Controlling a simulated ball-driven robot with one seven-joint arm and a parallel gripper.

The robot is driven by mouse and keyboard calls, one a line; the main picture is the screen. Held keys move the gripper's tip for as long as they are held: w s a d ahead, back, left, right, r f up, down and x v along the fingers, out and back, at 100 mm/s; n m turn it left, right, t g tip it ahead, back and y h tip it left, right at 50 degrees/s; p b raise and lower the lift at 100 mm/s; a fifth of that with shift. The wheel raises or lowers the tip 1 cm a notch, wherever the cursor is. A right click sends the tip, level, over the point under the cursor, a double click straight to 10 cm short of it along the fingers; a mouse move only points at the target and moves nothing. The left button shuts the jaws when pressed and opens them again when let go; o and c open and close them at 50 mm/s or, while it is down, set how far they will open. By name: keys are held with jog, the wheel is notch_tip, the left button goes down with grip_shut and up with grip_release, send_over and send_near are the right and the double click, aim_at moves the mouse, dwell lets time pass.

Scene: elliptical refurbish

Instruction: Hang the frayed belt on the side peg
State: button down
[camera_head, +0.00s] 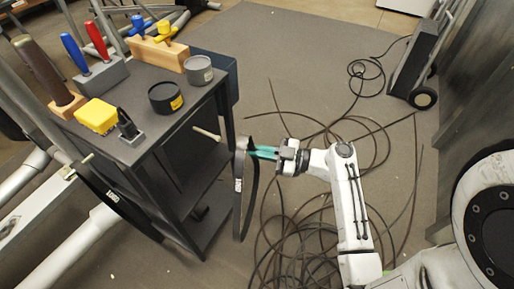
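A black belt loop (238,213) with a small pale label hangs upright, edge-on, to the right of the dark cart. My gripper (256,152), with teal fingers, reaches in from the right and appears shut on the upper part of this belt. The fingertips are partly hidden by the belt. A pale side peg (207,134) sticks out of the cart's right side. Its tip is just left of the belt, with a small gap between them in the picture. Fraying is too small to make out.
The dark cart (190,188) carries tools, a yellow box (96,116) and round tins (165,97) on top. Another black belt (120,205) hangs at its left side. Loose cables (300,250) cover the floor below my arm. A hand truck (415,65) stands at the back right.

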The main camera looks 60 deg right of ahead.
jog(key=shift+w+a+f+b, duration=0.1)
jog(key=shift+w+f+b, duration=0.25)
jog(key=shift+w, duration=1.4)
jog(key=shift+w+a+f+b, duration=0.1)
jog(key=shift+w+f, duration=0.3)
jog(key=shift+w, duration=1.35)
jog(key=shift+w+f+b, duration=0.25)
jog(key=shift+w+f, duration=0.15)
jog(key=shift+w, duration=1.35)
jog(key=shift+w+b, duration=0.1)
jog(key=shift+b, duration=0.2)
jog(key=c, duration=1.2)
grip_release()
jog(key=shift+c, duration=0.2)
jog(key=shift+f, duration=0.1)
jog(key=v, duration=1.1)
